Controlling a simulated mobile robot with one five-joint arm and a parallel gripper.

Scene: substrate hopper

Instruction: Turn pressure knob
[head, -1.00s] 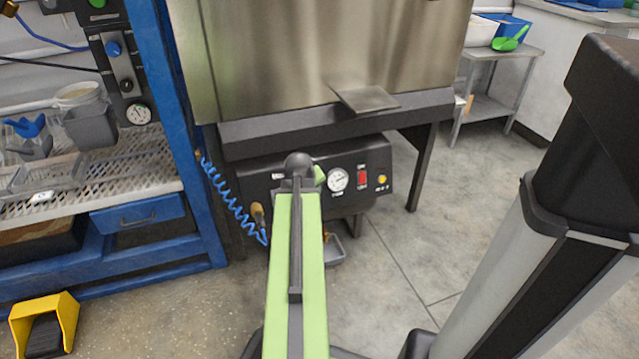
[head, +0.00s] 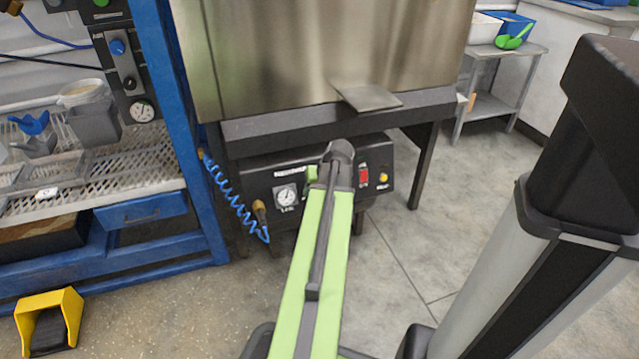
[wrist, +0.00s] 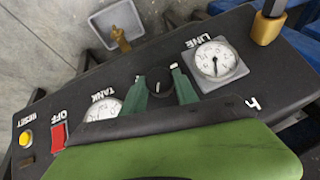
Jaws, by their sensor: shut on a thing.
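The black pressure knob (wrist: 159,84) sits on the dark control panel between two round gauges in the wrist view. A small pale mark shows on its face. My gripper (wrist: 158,75) has its two green fingers on either side of the knob and is shut on it. The LINE gauge (wrist: 214,61) is right of the knob in the wrist view, and the TANK gauge (wrist: 103,109) is left, partly covered by my gripper. In the head view my arm hides the knob and the TANK gauge; the LINE gauge (head: 286,196) shows left of it.
The panel also carries a red switch (head: 364,176) and a yellow button (head: 384,177). A coiled blue hose (head: 232,205) and brass fitting (head: 260,211) are at its left. A steel hopper with a black rail (head: 340,120) overhangs it. A blue rack (head: 183,150) stands left.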

